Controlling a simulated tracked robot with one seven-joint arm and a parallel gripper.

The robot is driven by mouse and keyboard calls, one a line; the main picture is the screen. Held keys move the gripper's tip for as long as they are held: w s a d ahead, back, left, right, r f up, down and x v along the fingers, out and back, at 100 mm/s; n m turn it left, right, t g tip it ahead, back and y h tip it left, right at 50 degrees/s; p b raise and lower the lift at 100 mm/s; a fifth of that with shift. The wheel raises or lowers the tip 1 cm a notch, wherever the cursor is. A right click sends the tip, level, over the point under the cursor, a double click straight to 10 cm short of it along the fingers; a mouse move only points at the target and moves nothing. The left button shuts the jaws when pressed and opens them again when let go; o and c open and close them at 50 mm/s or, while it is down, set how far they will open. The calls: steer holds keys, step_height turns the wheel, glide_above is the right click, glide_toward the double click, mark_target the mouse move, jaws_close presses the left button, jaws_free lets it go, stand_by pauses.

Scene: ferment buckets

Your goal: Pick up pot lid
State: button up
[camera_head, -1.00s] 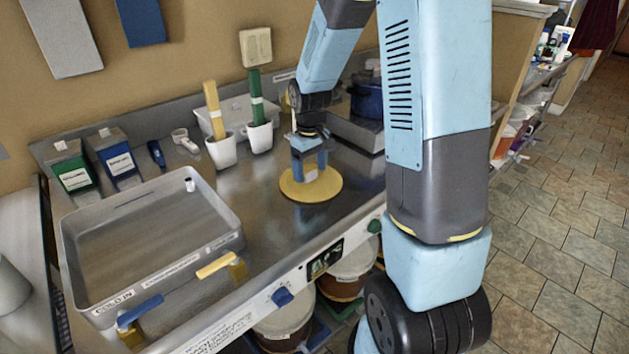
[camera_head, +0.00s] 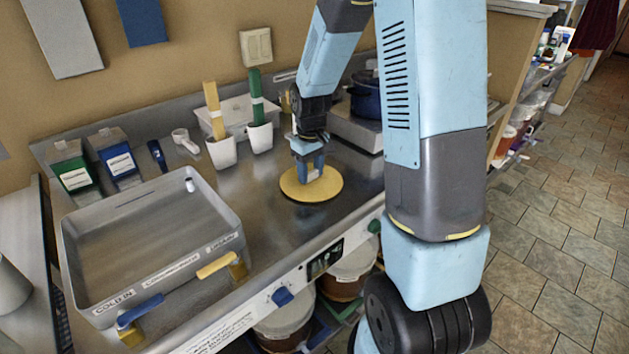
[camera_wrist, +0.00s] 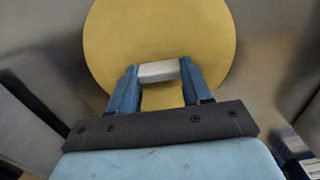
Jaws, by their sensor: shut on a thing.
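The pot lid (camera_head: 328,187) is a flat yellow disc with a pale grey handle at its middle. In the head view it lies at the steel counter, right of the middle. In the wrist view the lid (camera_wrist: 160,35) fills the upper middle, and its handle (camera_wrist: 159,71) spans between my fingers. My gripper (camera_head: 311,176) comes down from above onto the lid's centre. In the wrist view my gripper (camera_wrist: 160,78) is shut on the handle, with one blue finger at each end. I cannot tell whether the lid is clear of the counter.
A blue pot (camera_head: 366,96) stands on a grey unit (camera_head: 352,128) behind my arm. White cups (camera_head: 221,152) with upright tools stand behind and left of the lid. A large grey tray (camera_head: 215,196) takes up the left of the counter. Steel counter around the lid is bare.

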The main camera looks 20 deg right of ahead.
mark_target(312, 172)
steer(key=shift+c, duration=0.7)
steer(key=shift+r, duration=0.5)
step_height(312, 172, up, 3)
steer(key=shift+s+d+f, duration=0.1)
steer(key=shift+f, duration=0.1)
steer(key=s+d+r, duration=0.9)
steer(key=s, duration=0.1)
steer(key=shift+d+r, duration=0.2)
steer(key=shift+d, duration=0.1)
